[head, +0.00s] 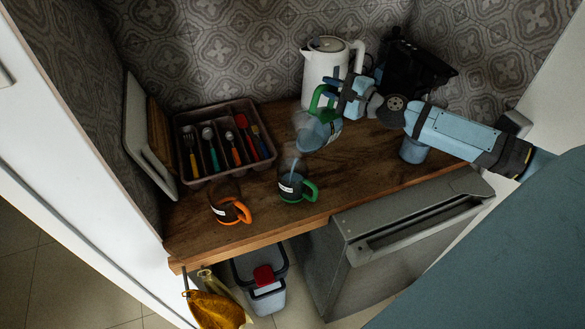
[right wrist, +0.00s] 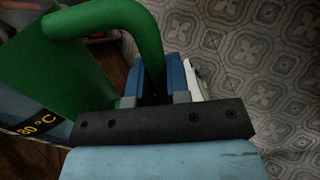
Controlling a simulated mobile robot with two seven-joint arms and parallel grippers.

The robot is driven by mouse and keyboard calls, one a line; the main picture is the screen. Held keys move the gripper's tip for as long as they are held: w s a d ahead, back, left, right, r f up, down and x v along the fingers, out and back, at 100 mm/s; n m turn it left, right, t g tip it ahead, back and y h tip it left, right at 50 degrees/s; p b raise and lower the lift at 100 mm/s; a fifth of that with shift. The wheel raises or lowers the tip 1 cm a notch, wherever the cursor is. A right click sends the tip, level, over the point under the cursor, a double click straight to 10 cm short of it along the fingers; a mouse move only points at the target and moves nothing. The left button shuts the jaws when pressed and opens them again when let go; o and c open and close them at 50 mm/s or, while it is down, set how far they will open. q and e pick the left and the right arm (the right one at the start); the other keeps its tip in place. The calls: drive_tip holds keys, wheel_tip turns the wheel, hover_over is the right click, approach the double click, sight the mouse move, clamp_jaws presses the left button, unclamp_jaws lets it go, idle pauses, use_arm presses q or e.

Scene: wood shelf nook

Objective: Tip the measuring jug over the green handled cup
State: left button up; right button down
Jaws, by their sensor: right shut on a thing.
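The measuring jug (head: 310,133) is clear with a green handle and is tilted, its mouth toward the lower left. A stream of bluish liquid falls from it into the green handled cup (head: 291,187), which stands upright on the wooden counter. My right gripper (head: 334,98) is shut on the jug's green handle. In the right wrist view the green handle (right wrist: 110,22) passes between the fingers (right wrist: 157,85), and an "80 °C" label shows on the jug. An orange handled cup (head: 226,208) stands to the left of the green one. My left gripper is not in view.
A cutlery tray (head: 178,120) with colourful utensils lies at the back left. A white kettle (head: 318,72) stands behind the jug, with a black appliance (head: 412,72) at the back right. The counter's front edge (head: 262,238) runs close to both cups.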

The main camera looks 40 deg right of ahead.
drive_tip(key=shift+a+r, duration=0.15)
drive_tip(key=shift+r, duration=0.1)
idle(0.6)
